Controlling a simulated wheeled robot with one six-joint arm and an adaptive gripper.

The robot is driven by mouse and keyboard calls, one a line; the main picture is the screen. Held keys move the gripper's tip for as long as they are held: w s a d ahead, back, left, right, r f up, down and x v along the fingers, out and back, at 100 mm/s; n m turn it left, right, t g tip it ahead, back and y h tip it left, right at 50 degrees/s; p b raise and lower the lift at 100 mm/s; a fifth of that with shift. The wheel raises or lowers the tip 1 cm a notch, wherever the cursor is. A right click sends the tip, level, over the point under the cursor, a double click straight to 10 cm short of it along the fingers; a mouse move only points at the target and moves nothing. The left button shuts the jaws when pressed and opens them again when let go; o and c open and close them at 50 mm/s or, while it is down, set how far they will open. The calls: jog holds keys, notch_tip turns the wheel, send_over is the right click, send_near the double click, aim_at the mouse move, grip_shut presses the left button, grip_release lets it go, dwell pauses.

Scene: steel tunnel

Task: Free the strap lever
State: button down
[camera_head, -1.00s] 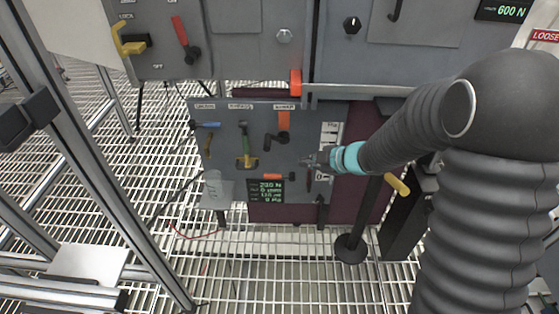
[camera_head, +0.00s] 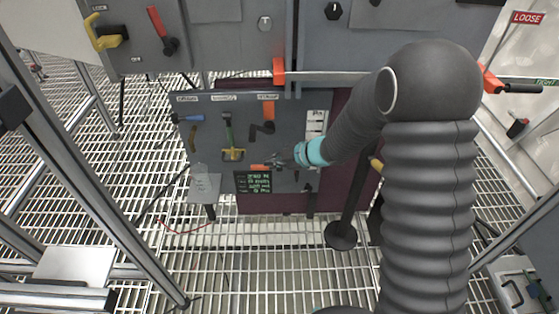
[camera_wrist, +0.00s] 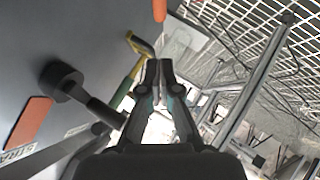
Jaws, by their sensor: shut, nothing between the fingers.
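The strap lever (camera_head: 262,129) is a black crank on the grey panel, under an orange strap (camera_head: 269,109) and a label. In the wrist view the black lever (camera_wrist: 66,84), with its round knob, is at the left, beside the orange strap (camera_wrist: 30,122) and a label reading "STRA". My gripper (camera_head: 272,163) is just below the lever in the head view, apart from it. In the wrist view my gripper (camera_wrist: 160,65) has its fingertips together with nothing between them, to the right of the lever.
A green-handled lever with a yellow grip (camera_head: 232,153) is left of the strap lever. A small screen (camera_head: 253,182) and a clear cup on a shelf (camera_head: 203,186) are below. A blue handle (camera_head: 188,117) is at the panel's left. A black post (camera_head: 345,210) stands at the right.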

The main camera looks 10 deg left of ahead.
aim_at(254, 168)
jog(key=a+f, duration=0.1)
jog(key=w+a+f, duration=0.1)
jog(key=f, duration=0.1)
jog(key=w+a+f, duration=0.1)
jog(key=a+f, duration=0.1)
jog(key=shift+w+b, duration=0.15)
jog(key=shift+b, duration=0.15)
jog(key=shift+w+f, duration=0.45)
jog(key=shift+f, duration=0.05)
jog(key=shift+s+a, duration=0.15)
jog(key=shift+a, duration=0.05)
